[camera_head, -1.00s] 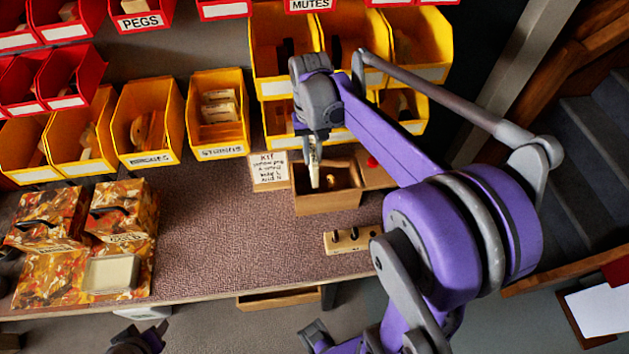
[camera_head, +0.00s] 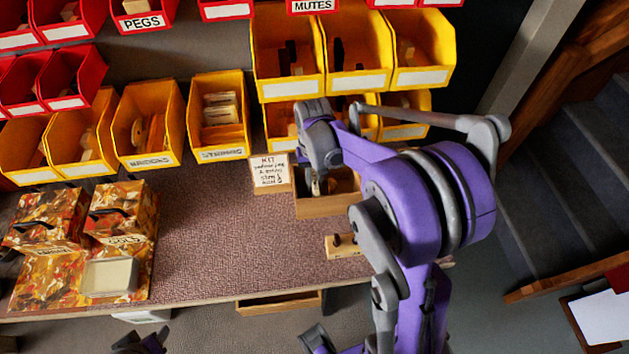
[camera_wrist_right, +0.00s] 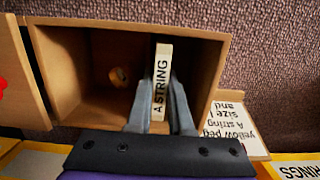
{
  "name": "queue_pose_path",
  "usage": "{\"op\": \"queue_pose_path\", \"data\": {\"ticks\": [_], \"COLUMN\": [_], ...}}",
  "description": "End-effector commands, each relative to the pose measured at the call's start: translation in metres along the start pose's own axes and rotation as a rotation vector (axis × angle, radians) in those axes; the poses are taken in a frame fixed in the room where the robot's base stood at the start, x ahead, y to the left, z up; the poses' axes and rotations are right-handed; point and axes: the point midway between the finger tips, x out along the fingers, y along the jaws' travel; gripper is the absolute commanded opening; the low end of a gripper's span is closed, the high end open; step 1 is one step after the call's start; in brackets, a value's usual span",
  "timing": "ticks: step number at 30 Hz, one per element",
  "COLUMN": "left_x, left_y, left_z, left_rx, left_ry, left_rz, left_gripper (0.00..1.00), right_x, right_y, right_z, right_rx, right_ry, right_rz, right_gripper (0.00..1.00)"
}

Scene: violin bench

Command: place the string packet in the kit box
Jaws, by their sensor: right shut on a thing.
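The string packet (camera_wrist_right: 161,85) is a slim pale block marked "A STRING". My right gripper (camera_head: 316,188) is shut on it; the fingers press its two sides in the right wrist view (camera_wrist_right: 158,100). The kit box (camera_head: 328,206) is an open wooden box on the bench, and it also shows in the wrist view (camera_wrist_right: 52,72). The packet is at the box opening, within its outline; how deep it sits I cannot tell. A small round golden piece (camera_wrist_right: 119,76) lies inside the box, left of the packet.
A kit card (camera_head: 270,173) stands beside the box. Yellow bins, including a strings bin (camera_head: 219,151), line the back. A wooden block with dark holes (camera_head: 343,246) lies in front of the box. Patterned cases (camera_head: 122,212) are at the left. The bench middle is clear.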

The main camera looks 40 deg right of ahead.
Motion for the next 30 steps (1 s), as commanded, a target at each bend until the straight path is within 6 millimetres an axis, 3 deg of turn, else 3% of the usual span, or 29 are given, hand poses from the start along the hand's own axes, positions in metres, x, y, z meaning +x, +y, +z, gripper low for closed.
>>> {"op": "queue_pose_path", "data": {"ticks": [3, 4, 8, 20, 30], "left_x": [0.003, 0.003, 0.002, -0.001, -0.007], "left_y": [0.0, 0.0, 0.0, 0.0, 0.0], "left_z": [0.003, 0.002, 0.002, -0.001, -0.006], "left_rx": [0.0, 0.0, 0.0, 0.0, 0.0], "left_ry": [-0.002, -0.002, -0.001, 0.001, 0.004], "left_rz": [0.0, 0.0, 0.0, 0.0, 0.0], "left_gripper": [0.47, 0.47, 0.47, 0.47, 0.47], "right_x": [0.004, 0.004, 0.003, -0.005, -0.071], "right_y": [0.0, 0.0, 0.0, 0.0, 0.0], "right_z": [0.0, 0.0, 0.0, 0.0, 0.0], "right_rx": [0.0, 0.0, 0.0, 0.0, 0.0], "right_ry": [-0.001, 0.0, 0.0, 0.001, 0.001], "right_rz": [0.0, 0.0, 0.0, 0.0, 0.0], "right_gripper": [0.0, 0.24, 0.48, 0.49, 0.49]}}
